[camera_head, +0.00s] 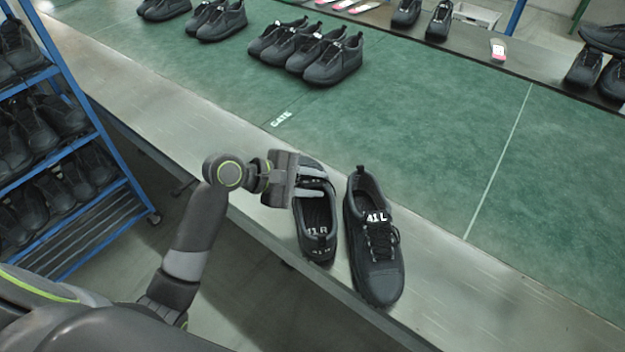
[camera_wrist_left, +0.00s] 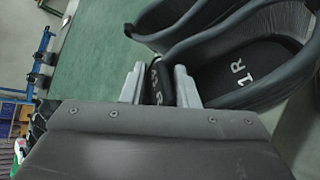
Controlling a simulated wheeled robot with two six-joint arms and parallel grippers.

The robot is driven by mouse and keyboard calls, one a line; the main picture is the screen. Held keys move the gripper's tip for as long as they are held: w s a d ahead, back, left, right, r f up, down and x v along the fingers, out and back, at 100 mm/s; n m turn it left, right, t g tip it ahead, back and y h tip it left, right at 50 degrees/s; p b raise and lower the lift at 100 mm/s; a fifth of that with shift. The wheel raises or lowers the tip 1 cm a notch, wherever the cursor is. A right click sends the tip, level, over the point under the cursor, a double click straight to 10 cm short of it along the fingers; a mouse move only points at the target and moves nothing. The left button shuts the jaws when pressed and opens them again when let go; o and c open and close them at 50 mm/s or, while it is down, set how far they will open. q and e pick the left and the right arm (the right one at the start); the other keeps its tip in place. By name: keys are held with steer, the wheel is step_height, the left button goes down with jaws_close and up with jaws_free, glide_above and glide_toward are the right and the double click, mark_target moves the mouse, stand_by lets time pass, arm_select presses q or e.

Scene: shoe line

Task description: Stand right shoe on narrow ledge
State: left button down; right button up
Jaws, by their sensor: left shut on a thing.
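The right shoe (camera_head: 319,222) is black with an R size mark inside it. It is over the narrow grey metal ledge (camera_head: 487,295) along the front of the green surface; I cannot tell whether its sole touches. My left gripper (camera_head: 316,183) is shut on the shoe's upper edge, partly hiding it. In the left wrist view the gripper's fingers (camera_wrist_left: 160,87) pinch a part by the opening of the right shoe (camera_wrist_left: 243,70). The matching left shoe (camera_head: 374,247), marked L, stands upright on the ledge just to the right. My right gripper is out of view.
Several black shoes (camera_head: 307,52) stand on the green surface (camera_head: 430,120) farther back. A blue rack (camera_head: 85,120) with shoes is at the left. The ledge is clear to the right of the left shoe. Its front edge drops to the floor.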

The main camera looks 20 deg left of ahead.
arm_select(q)
steer(key=shift+f, duration=0.15)
steer(key=c, duration=1.1)
jaws_free()
steer(key=shift+o, duration=0.3)
steer(key=shift+s+a+r, duration=0.2)
steer(key=shift+s+a, duration=0.1)
steer(key=shift+a, duration=0.2)
steer(key=p+v, duration=0.1)
steer(key=v, duration=1.5)
steer(key=shift+r+p, duration=0.3)
steer(key=shift+s+d, duration=0.1)
